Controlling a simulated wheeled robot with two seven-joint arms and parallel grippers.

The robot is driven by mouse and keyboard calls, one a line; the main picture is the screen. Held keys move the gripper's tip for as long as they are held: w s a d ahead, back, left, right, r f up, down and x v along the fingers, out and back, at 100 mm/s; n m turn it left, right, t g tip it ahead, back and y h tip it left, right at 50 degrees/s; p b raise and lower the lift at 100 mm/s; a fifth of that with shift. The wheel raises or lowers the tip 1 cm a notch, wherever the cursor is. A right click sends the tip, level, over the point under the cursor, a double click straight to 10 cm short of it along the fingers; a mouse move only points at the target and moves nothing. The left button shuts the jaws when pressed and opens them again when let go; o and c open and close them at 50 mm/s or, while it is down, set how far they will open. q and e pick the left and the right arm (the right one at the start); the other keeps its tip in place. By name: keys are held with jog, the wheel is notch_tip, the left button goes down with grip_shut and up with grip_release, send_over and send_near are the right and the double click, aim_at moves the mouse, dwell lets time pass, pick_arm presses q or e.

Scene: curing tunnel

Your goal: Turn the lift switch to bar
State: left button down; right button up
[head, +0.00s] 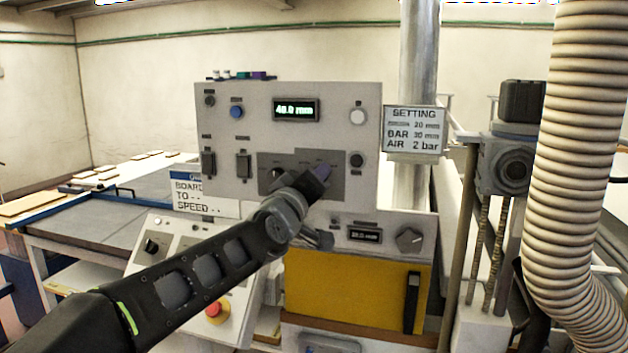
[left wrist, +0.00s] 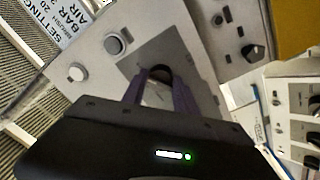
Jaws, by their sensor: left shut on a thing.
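A dark grey plate (head: 335,160) sits low on the grey control panel (head: 335,95), and it also shows in the left wrist view (left wrist: 131,66). My left gripper (head: 316,182) is in front of the plate's right part, its arm reaching in from the lower left. In the left wrist view its two purple fingers (left wrist: 160,95) are shut on a switch knob (left wrist: 160,74) on that plate. The fingers hide much of the knob, so its pointer position cannot be read. A small dark knob (head: 277,173) shows at the plate's left. My right gripper is not in view.
A lit display (head: 296,110) reads about 48.0 mm. A lower panel has another display (head: 364,236) and a knob (head: 409,239). A red stop button (head: 213,309) and a ribbed hose (head: 580,150) flank the yellow door (head: 350,290).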

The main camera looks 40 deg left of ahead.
pick_arm(q)
jog(key=shift+f, duration=0.35)
jog(key=c, duration=1.4)
grip_release()
jog(key=o, duration=0.4)
jog(key=shift+r, duration=0.2)
jog(key=b+v, duration=0.1)
jog(key=v, duration=0.6)
jog(key=shift+s+b, duration=0.4)
jog(key=shift+d+f, duration=0.1)
